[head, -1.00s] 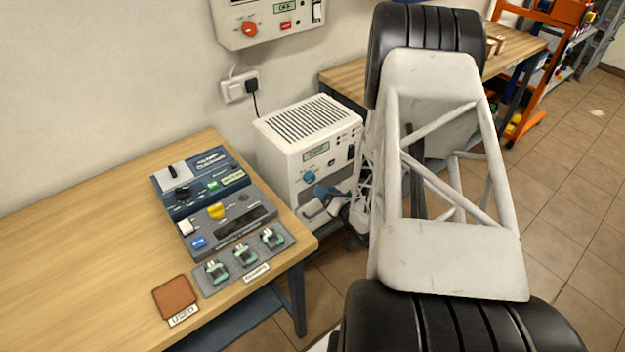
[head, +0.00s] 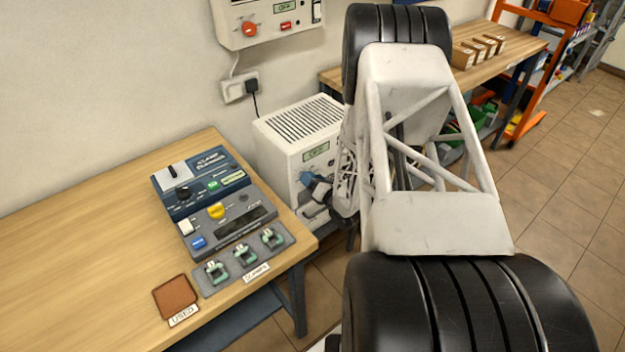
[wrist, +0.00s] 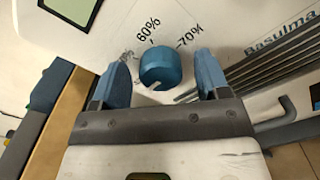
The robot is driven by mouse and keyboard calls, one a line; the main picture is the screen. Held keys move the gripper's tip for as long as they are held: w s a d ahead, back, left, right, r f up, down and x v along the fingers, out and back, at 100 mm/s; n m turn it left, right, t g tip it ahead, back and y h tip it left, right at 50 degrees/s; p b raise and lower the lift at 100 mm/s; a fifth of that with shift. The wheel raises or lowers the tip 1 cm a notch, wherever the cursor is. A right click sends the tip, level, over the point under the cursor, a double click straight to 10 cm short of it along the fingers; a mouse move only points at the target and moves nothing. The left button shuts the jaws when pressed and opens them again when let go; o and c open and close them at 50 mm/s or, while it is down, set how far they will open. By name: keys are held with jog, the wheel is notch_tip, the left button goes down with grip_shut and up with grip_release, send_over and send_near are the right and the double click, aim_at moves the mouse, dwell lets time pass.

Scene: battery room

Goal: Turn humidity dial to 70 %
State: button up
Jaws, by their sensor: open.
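The humidity dial (wrist: 160,68) is a blue round knob on the front of a white dehumidifier-like box (head: 283,134). In the wrist view a white notch shows at the knob's lower edge, and marks for 60% and 70% stand above it and to its right; a further mark at the left is hard to read. My gripper (wrist: 163,80) is open, with one blue finger on each side of the dial and visible gaps between. In the head view the gripper (head: 314,186) is at the box's front, and my arm hides the box's right part.
A wooden table (head: 90,215) at left carries a blue-grey control device (head: 200,180), green clamps on a grey mat (head: 243,262) and a brown pad (head: 175,296). A wall unit (head: 265,22) hangs above. Dark bars (wrist: 275,70) cross the wrist view's right side.

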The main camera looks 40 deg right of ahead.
jog(key=shift+w, duration=0.15)
jog(key=c, duration=0.9)
